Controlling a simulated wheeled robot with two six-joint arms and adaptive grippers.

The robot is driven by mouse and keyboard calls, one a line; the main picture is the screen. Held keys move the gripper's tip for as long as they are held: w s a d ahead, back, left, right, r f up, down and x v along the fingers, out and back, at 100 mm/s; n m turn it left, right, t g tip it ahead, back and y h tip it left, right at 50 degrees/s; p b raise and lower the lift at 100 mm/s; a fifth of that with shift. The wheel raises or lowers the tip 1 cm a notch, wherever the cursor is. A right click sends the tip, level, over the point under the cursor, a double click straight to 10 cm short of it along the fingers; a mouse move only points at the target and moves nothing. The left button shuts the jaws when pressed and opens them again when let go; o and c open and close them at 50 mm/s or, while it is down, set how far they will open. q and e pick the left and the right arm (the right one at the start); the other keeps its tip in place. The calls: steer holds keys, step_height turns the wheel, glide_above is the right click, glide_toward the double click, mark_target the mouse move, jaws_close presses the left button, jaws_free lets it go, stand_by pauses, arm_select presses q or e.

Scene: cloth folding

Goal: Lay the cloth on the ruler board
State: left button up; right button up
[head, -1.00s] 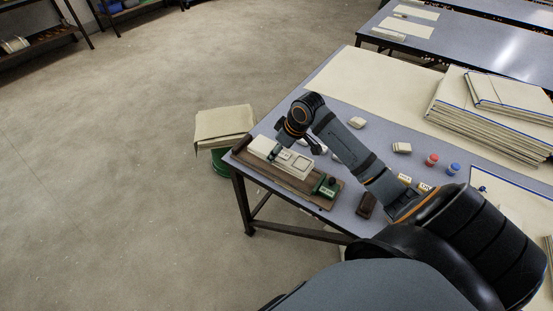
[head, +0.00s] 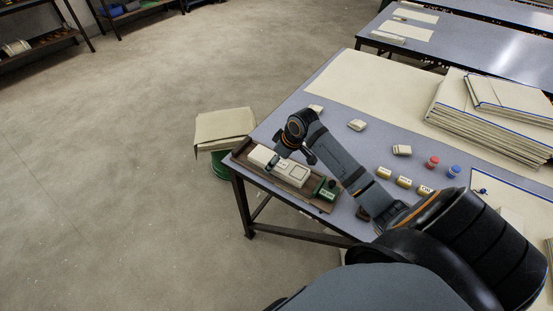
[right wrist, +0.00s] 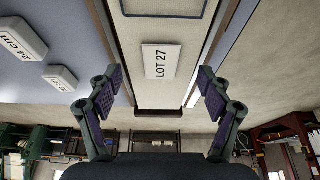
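A brown wooden board (head: 322,205) with raised edges lies at the table's near left corner and bears a long cream strip (head: 297,175) with a dark outlined square. I take it for the ruler board, but no scale is legible. In the right wrist view, a white LOT 27 label (right wrist: 161,62) lies on the strip. My right gripper (right wrist: 160,93) is open and empty above it, fingers either side of the label in the picture. A beige cloth-like sheet (head: 224,125) lies over a green stand beside the table; whether it is the task's cloth is unclear. My left gripper is out of view.
A green block (head: 326,189) sits at the board's right end. White blocks (head: 357,125), yellow labelled pieces (head: 403,181), a red piece (head: 432,162) and a blue piece (head: 453,171) stand on the table (head: 300,100). Stacked cream sheets (head: 490,130) lie at right.

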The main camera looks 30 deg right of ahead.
stand_by(0.3)
steer(key=p+v, duration=0.2)
steer(key=v, duration=1)
steer(key=shift+s+r, duration=0.1)
